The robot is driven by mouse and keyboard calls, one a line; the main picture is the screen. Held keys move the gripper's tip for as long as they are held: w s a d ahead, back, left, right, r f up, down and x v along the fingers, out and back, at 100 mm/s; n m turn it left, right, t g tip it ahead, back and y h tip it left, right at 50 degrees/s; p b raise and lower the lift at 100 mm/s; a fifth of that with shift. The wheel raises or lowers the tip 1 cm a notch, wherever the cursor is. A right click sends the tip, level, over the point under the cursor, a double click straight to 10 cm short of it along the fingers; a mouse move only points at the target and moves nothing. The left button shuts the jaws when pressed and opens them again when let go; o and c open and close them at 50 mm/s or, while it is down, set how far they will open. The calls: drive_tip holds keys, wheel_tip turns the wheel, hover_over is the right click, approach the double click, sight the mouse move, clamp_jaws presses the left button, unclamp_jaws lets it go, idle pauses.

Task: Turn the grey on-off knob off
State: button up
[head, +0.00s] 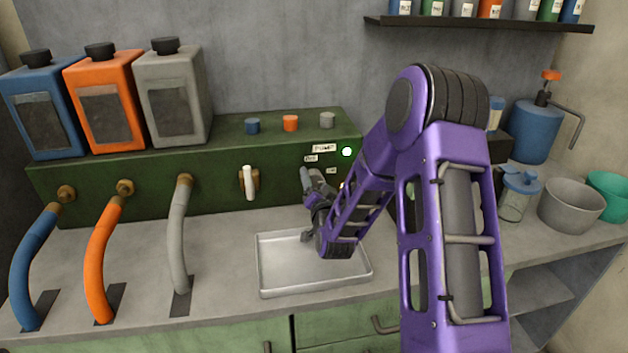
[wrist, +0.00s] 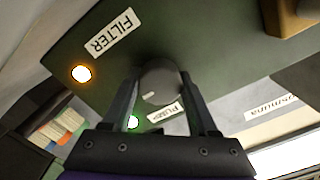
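A round grey knob (wrist: 160,79) with a white mark sits on the green panel, in the middle of the wrist view. The mark points to the lower left of that picture. My gripper (wrist: 160,88) has one finger on each side of the knob, close to its edges. I cannot tell whether the fingers touch it. In the head view my gripper (head: 308,180) is at the right part of the panel's front (head: 110,178), and the knob is not clearly visible there.
A "FILTER" label (wrist: 112,33), a lit orange lamp (wrist: 81,74), a "PUMP" label (wrist: 165,112) and a lit green lamp (wrist: 133,121) surround the knob. A white lever (head: 249,182) is left of my gripper. A metal tray (head: 283,291) lies below.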

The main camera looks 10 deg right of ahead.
drive_tip(key=c, duration=0.5)
drive_tip(key=shift+c, duration=0.2)
drive_tip(key=n, duration=0.3)
drive_tip(key=shift+a+n, duration=0.1)
drive_tip(key=shift+n, duration=0.3)
drive_tip(key=n, duration=1)
drive_tip(key=shift+n, duration=1.9)
